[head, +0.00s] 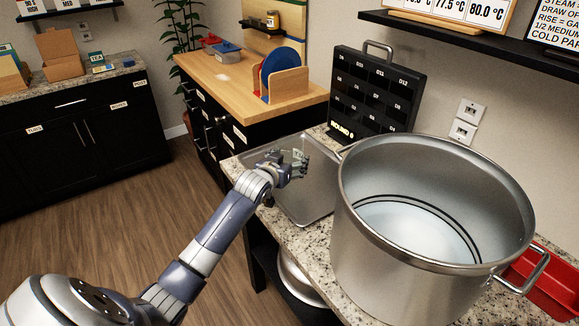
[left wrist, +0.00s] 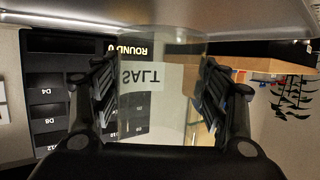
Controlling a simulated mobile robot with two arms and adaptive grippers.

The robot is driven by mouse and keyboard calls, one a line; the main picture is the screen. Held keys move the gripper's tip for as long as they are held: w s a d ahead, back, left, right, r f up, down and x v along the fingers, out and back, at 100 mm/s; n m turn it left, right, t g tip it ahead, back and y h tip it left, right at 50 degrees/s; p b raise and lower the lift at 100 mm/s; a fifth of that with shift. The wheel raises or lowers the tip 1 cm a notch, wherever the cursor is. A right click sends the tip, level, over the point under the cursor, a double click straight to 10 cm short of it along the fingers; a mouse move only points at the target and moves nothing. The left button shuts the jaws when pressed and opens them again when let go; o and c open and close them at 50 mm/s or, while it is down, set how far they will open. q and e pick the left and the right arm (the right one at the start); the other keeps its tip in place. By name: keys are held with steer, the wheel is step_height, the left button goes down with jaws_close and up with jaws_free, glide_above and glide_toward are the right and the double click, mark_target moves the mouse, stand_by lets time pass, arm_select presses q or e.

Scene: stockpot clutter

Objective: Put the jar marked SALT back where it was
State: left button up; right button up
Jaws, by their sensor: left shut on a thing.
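The clear jar marked SALT (left wrist: 183,100) fills the middle of the left wrist view, its white label upside down there. My left gripper (left wrist: 158,90) is shut on it, with a dark finger on each side. In the head view my left gripper (head: 290,170) is over the metal tray (head: 309,205) on the granite counter, and the jar (head: 299,157) shows small and pale at its fingers. I cannot tell whether the jar touches the tray. My right gripper is not in view.
A large steel stockpot (head: 375,265) stands just right of the tray. A black board with labelled slots (head: 375,92) stands behind it. A red bin (head: 545,285) is at the right. A wooden counter (head: 225,78) with a plate rack lies beyond. The tray's visible surface looks bare.

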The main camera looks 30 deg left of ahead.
arm_select(q)
steer(key=shift+w+a, duration=0.4)
steer(key=shift+w, duration=0.3)
steer(key=shift+f, duration=0.3)
step_height(320, 180, down, 2)
steer(key=shift+f, duration=0.5)
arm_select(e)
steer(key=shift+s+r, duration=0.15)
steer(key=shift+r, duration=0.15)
arm_select(q)
steer(key=shift+f, duration=0.1)
steer(key=o, duration=1.3)
